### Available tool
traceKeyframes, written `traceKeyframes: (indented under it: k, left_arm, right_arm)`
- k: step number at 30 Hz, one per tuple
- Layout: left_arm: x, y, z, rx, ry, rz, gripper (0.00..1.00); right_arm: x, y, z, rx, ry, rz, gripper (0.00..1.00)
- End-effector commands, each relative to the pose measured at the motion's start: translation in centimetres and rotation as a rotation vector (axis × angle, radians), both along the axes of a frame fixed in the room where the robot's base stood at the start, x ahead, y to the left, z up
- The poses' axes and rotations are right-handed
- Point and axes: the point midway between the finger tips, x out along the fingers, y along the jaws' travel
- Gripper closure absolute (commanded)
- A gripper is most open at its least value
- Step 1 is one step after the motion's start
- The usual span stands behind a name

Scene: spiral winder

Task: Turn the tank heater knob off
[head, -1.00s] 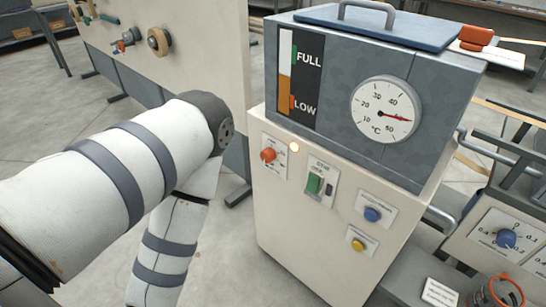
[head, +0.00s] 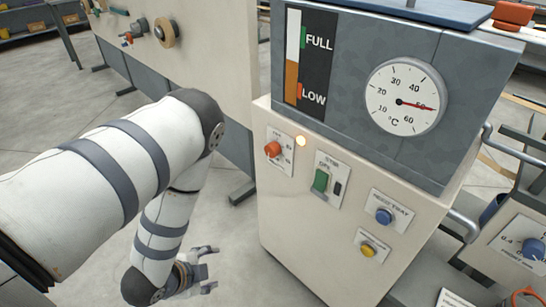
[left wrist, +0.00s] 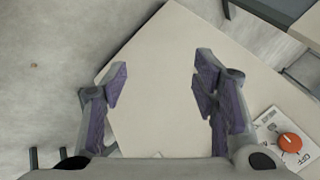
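The orange-red knob (head: 272,149) sits on a small white label plate at the upper left of the cream cabinet front, beside a lit lamp (head: 301,141). In the left wrist view the knob (left wrist: 290,141) is at the lower right, with "OFF" lettering by it. I cannot tell its exact setting. My left gripper (head: 208,268) is low, left of the cabinet and below the knob, touching nothing. In the left wrist view the gripper (left wrist: 160,80) has its fingers wide apart and empty, with the knob outside them to the right. My right gripper is not in view.
Above the knob are a level gauge (head: 307,62) and a temperature dial (head: 403,97). A board (head: 215,60) stands behind left. Floor left of the cabinet is clear.

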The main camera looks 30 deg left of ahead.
Motion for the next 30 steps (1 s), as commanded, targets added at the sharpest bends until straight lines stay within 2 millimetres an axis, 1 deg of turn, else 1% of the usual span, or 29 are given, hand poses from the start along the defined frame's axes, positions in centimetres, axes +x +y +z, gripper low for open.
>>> traceKeyframes:
  k: [1,2,3,4,5,6,9,12,14,17,19,21,24,27,30]
  left_arm:
    - [4.3,1.6,-1.0,0.143,-0.157,-0.208,0.46]
    - [7.3,2.3,0.2,0.25,-0.278,-0.34,0.46]
    - [10.7,2.9,2.2,0.401,-0.428,-0.493,0.46]
    - [12.7,3.2,3.8,0.514,-0.532,-0.592,0.46]
    - [14.2,3.4,5.4,0.622,-0.624,-0.673,0.46]
    - [15.8,3.6,7.4,0.755,-0.732,-0.76,0.46]
    - [17.8,3.6,11.2,0.999,-0.914,-0.885,0.46]
    - [18.4,3.5,12.8,1.107,-0.988,-0.928,0.46]
    - [18.7,3.3,12.8,1.119,-0.995,-0.937,0.46]
    - [19.8,2.8,12.3,1.115,-0.99,-0.943,0.46]
    - [21.1,2.2,12.3,1.117,-0.996,-0.943,0.46]
    - [23.1,1.6,12.3,1.117,-0.998,-0.94,0.46]
    - [25.7,1.0,13.4,1.119,-1.002,-0.927,0.46]
    - [27.7,0.4,13.4,1.12,-1.0,-0.926,0.46]
    - [29.0,0.0,13.4,1.118,-0.998,-0.926,0.46]
  right_arm:
    - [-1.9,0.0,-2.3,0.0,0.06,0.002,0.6]
    - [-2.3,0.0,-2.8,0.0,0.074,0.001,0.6]
    - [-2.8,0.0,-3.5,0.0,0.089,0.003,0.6]
    - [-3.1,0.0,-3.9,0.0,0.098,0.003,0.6]
    - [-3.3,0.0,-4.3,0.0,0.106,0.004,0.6]
    - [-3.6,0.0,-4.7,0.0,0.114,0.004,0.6]
    - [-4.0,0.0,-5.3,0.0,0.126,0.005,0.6]
    - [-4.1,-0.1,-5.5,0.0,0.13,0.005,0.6]
    - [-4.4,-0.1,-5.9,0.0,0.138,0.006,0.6]
    - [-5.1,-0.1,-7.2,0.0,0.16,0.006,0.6]
    - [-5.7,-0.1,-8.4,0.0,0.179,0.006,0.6]
    - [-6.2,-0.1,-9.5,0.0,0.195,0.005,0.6]
    - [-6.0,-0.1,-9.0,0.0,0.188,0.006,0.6]
    - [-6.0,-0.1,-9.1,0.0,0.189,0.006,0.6]
    - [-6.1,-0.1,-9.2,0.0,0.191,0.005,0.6]
